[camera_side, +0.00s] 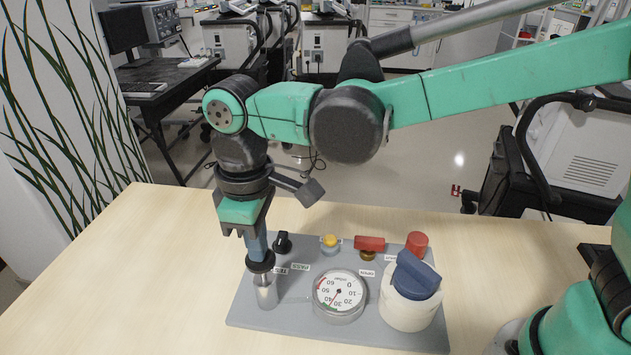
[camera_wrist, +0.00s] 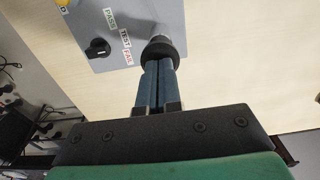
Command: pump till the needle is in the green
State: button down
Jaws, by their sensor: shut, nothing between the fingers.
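The pump is a silver cylinder (camera_side: 267,293) with a black cap (camera_side: 261,262) at the left of a grey panel (camera_side: 290,333). My gripper (camera_side: 258,250) is shut and empty, pointing down with its tips at the cap, apparently touching it. In the wrist view the two blue fingers (camera_wrist: 159,70) lie together, and the black cap (camera_wrist: 160,48) is just past their tips. The round gauge (camera_side: 340,291) right of the pump has a white, upside-down dial with a red arc and a small green arc. Its needle points to the lower left, near 40 and the green; its exact place is too small to tell.
Behind the gauge are a black knob (camera_side: 283,242), a yellow button (camera_side: 330,240), a red-handled valve (camera_side: 369,243) and a red cylinder (camera_side: 417,243). A white canister (camera_side: 400,309) with a blue handle (camera_side: 416,276) stands right. The wooden table (camera_side: 130,290) is clear on the left.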

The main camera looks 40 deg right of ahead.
dwell(0.3)
jog(key=shift+f, duration=0.35)
jog(key=shift+r, duration=2.45)
jog(key=s+d+f+m+t, duration=0.1)
jog(key=s+d+m+t, duration=0.1)
jog(key=d, duration=0.8)
jog(key=s+d+f+m+t, duration=0.1)
jog(key=d+m+t, duration=0.4)
jog(key=d, duration=0.5)
jog(key=shift+s+m, duration=0.65)
jog(key=shift+m, duration=0.35)
